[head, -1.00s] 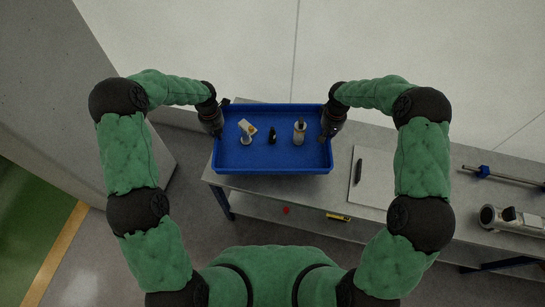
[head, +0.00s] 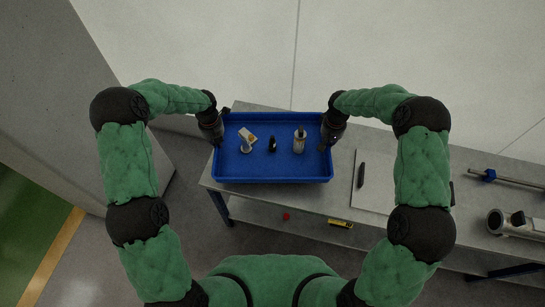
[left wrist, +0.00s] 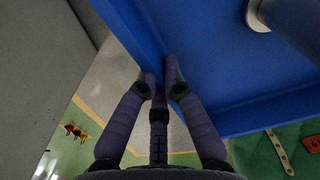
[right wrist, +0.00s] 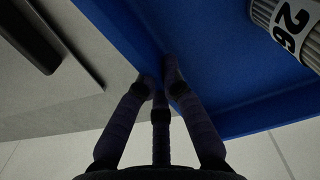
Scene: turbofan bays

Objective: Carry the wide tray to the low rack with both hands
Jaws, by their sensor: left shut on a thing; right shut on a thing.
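The wide blue tray (head: 285,168) is held between my two grippers in the head view, above the near edge of a workbench. It looks about level. Inside it stand a white-and-yellow part (head: 248,138), a small black item (head: 272,145) and a pale cylinder (head: 299,140). My left gripper (head: 216,138) is shut on the tray's left wall; the left wrist view shows its fingers (left wrist: 160,78) pinching the wall. My right gripper (head: 328,142) is shut on the right wall, and its fingers (right wrist: 160,80) show in the right wrist view. I cannot make out the low rack for certain.
The grey workbench (head: 400,150) has a lower shelf (head: 310,215) with a red item (head: 286,216) and a yellow item (head: 340,223). A pale board with a black object (head: 361,175), a rod (head: 510,180) and a metal cylinder (head: 515,223) lie to the right. A grey wall block stands left.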

